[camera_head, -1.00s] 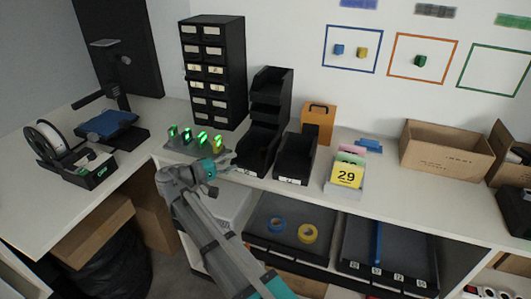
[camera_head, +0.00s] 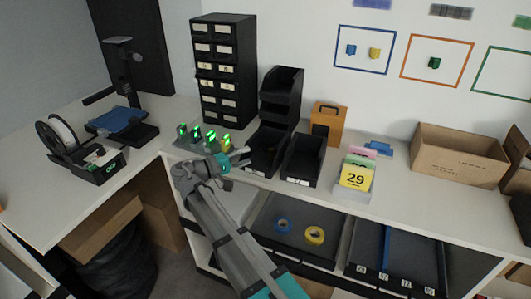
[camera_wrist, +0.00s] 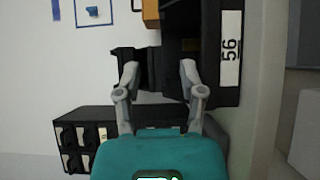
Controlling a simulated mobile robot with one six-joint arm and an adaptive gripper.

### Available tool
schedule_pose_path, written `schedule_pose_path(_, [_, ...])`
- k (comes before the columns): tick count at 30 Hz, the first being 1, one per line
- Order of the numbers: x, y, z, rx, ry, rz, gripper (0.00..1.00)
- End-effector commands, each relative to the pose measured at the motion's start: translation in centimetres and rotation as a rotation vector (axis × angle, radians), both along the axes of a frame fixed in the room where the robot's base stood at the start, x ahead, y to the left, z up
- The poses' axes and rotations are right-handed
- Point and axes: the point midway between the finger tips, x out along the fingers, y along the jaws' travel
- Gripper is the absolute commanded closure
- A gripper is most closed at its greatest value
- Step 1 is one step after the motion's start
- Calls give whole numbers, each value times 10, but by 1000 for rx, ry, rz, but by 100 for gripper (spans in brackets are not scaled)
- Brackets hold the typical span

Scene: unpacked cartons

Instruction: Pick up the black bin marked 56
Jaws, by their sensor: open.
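The black bin marked 56 (camera_wrist: 208,55) shows in the wrist view at upper right, with a white label on its front. In the head view it appears to be the left front bin (camera_head: 262,158) on the counter, though its label is too small to read there. My gripper (camera_head: 243,157) is just to the left of and in front of that bin. In the wrist view my gripper (camera_wrist: 158,68) has its two fingers spread apart with nothing between them. The right finger overlaps the bin's image; I cannot tell whether it touches.
Another black bin (camera_head: 301,160) stands close on the right. More bins (camera_head: 281,88) stack up behind. A drawer cabinet (camera_head: 222,70), lit green items (camera_head: 205,136), an orange box (camera_head: 328,122) and a yellow 29 card (camera_head: 355,177) stand nearby.

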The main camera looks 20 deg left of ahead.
Motion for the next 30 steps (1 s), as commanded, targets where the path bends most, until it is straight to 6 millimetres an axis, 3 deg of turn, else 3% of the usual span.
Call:
schedule_pose_path(6, [25,-23,0,0,0,-4,49])
schedule_pose_path(12, [39,-35,0,0,0,-3,49])
schedule_pose_path(30, [48,-43,-2,0,0,-4,49])
